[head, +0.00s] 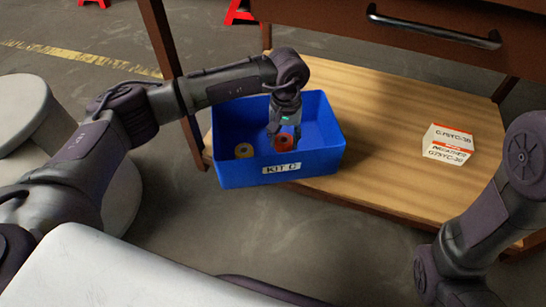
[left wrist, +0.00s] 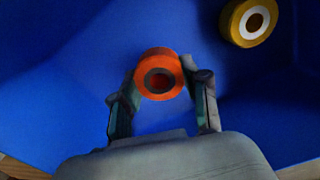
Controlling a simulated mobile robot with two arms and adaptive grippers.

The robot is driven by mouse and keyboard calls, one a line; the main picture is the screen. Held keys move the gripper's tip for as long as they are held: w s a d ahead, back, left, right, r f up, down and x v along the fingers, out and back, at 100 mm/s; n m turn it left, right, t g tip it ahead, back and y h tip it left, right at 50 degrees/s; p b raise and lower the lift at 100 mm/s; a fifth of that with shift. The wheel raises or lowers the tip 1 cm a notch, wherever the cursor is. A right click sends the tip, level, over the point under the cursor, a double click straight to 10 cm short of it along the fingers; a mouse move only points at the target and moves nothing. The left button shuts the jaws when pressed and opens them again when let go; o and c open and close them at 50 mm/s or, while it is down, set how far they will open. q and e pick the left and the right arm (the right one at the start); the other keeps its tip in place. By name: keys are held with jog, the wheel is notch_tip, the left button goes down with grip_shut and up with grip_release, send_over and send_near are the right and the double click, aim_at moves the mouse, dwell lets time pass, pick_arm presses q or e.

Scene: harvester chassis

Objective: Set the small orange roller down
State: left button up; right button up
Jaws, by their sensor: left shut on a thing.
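The small orange roller (head: 283,142) is in my left gripper (head: 284,132), inside the blue bin labelled KIT C (head: 240,174). In the left wrist view the orange roller (left wrist: 159,74) sits between the two fingertips (left wrist: 161,92), its dark bore facing the camera. The fingers are shut on its sides. I cannot tell whether the roller touches the bin floor. My right arm shows at the right edge of the head view, but its gripper is out of the picture.
A yellow roller with a white centre (left wrist: 252,20) lies in the bin, left of the orange one in the head view (head: 244,150). The bin stands on a wooden shelf (head: 390,130) below a drawer (head: 430,35). A white-and-orange box (head: 449,144) stands farther right. Shelf between is clear.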

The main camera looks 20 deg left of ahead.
pick_arm(q)
jog(key=s+a+f+b, duration=0.2)
jog(key=s+f, duration=0.1)
jog(key=shift+s+b, duration=0.15)
jog(key=shift+b, duration=0.2)
jog(key=shift+r, duration=0.2)
jog(key=shift+f, duration=0.15)
jog(key=o, duration=1.3)
jog(key=shift+c, duration=0.2)
notch_tip(320, 180, up, 8)
jog(key=p, duration=0.5)
